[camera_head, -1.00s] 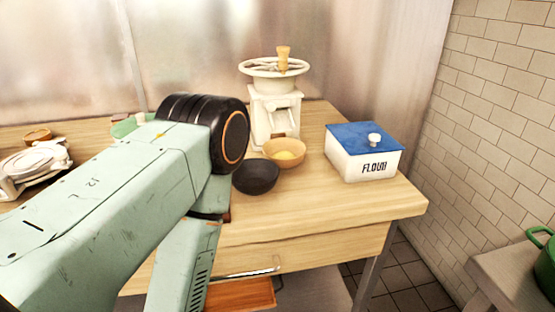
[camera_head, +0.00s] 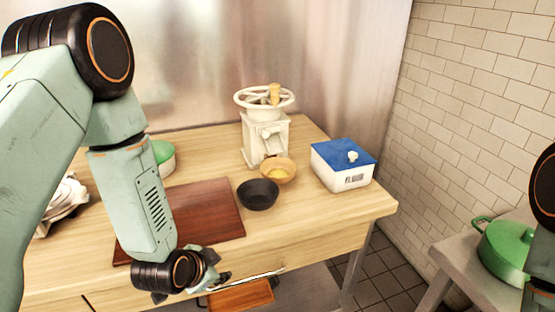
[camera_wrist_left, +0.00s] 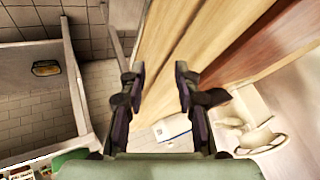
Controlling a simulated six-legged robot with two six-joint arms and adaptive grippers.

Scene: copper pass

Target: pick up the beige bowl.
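The beige bowl (camera_head: 281,166) sits on the wooden worktop, in front of the white grinder, with something yellow in it. A black bowl (camera_head: 258,195) stands close in front of it, to the left. My left gripper (camera_head: 222,281) is low at the worktop's front edge, left of and nearer than both bowls, apart from them. In the left wrist view its fingers (camera_wrist_left: 158,88) are spread with nothing between them. I cannot make out the beige bowl in that view. My right gripper is out of view.
A reddish-brown board (camera_head: 205,210) lies left of the bowls. The white grinder (camera_head: 265,135) stands behind them, and the white flour box (camera_head: 343,175) with a blue lid is to the right. A green pot (camera_head: 503,248) is on a side table. An orange-brown drawer-like piece (camera_head: 240,295) is below the front edge.

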